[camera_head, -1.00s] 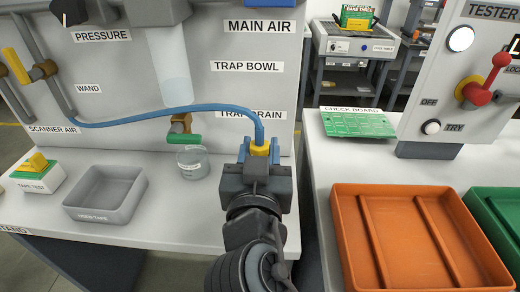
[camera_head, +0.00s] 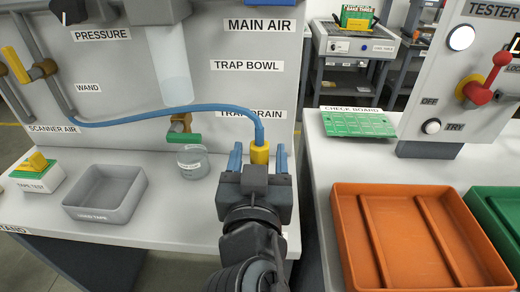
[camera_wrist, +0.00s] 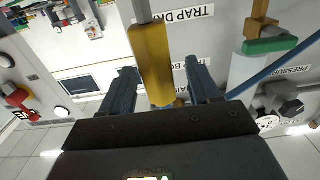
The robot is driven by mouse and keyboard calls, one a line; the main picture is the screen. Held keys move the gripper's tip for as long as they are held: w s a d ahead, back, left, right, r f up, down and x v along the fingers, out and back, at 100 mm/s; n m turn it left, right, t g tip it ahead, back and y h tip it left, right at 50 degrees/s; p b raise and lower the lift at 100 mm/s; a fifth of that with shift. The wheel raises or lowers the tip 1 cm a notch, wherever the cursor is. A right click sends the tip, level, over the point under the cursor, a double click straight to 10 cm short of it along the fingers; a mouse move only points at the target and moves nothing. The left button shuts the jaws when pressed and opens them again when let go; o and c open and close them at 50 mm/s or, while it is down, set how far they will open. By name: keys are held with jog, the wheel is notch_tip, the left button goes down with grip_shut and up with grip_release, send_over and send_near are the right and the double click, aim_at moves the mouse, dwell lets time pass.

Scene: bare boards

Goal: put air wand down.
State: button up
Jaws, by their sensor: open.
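The air wand (camera_head: 260,152) is yellow and sits at the end of a blue hose (camera_head: 165,113) that arcs across from the left. My gripper (camera_head: 259,168) is open, with one finger on each side of the wand. In the wrist view the yellow wand body (camera_wrist: 152,62) lies between the spread fingers (camera_wrist: 163,90), with gaps on both sides. The gripper body hides the wand's lower end in the head view, and I cannot tell what supports it.
A grey tray (camera_head: 128,212), a clear cup (camera_head: 193,163) and a tape block (camera_head: 36,180) stand on the left bench. An orange tray (camera_head: 345,235) and a green board (camera_head: 357,124) are on the right bench. A gap separates the benches.

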jog(key=s+b, duration=0.1)
jog(key=s, duration=0.9)
jog(key=shift+s+a, duration=0.1)
jog(key=shift+a, duration=0.05)
